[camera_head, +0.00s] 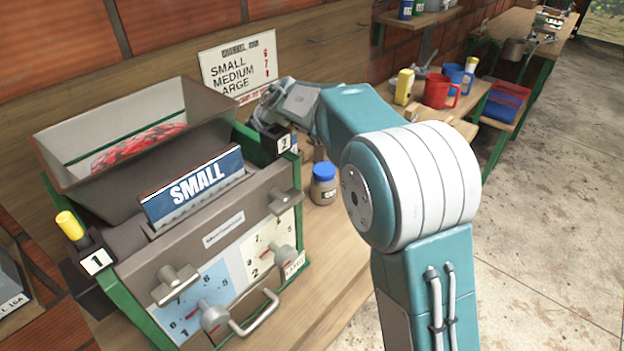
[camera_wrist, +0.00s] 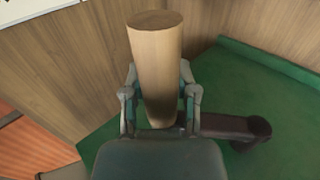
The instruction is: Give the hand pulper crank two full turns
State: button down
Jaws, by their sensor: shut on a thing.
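The hand pulper (camera_head: 170,240) stands on the bench at the left of the head view, with a grey hopper (camera_head: 65,145) holding red cherries and a blue SMALL sign (camera_head: 192,187). In the wrist view, the crank's round wooden handle (camera_wrist: 155,60) stands between the fingers of my gripper (camera_wrist: 160,97), which is shut on it. A dark crank part (camera_wrist: 225,126) extends right from the handle's base, before the green side panel (camera_wrist: 285,110). In the head view my gripper (camera_head: 268,108) is at the pulper's far right side, and the crank is hidden there.
A lidded jar (camera_head: 323,185) stands beside the pulper's right side. Black blocks marked 1 (camera_head: 93,260) and 2 (camera_head: 283,143) sit on its top corners. A size board (camera_head: 238,66) leans behind. Red (camera_head: 438,92) and blue mugs (camera_head: 458,77) stand further right. Concrete floor is clear at right.

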jog(key=shift+r, duration=0.5)
jog(key=shift+d+r, duration=0.15)
jog(key=shift+d, duration=0.05)
jog(key=d+r, duration=0.1)
jog(key=s+d+r, duration=0.1)
jog(key=d, duration=0.1)
jog(key=shift+d+r, duration=0.25)
jog(key=shift+d, duration=0.05)
jog(key=c, duration=1.4)
grip_release()
jog(key=shift+s+d+r, duration=0.25)
jog(key=shift+s+d, duration=0.7)
jog(key=shift+s, duration=0.4)
jog(key=shift+f, duration=0.1)
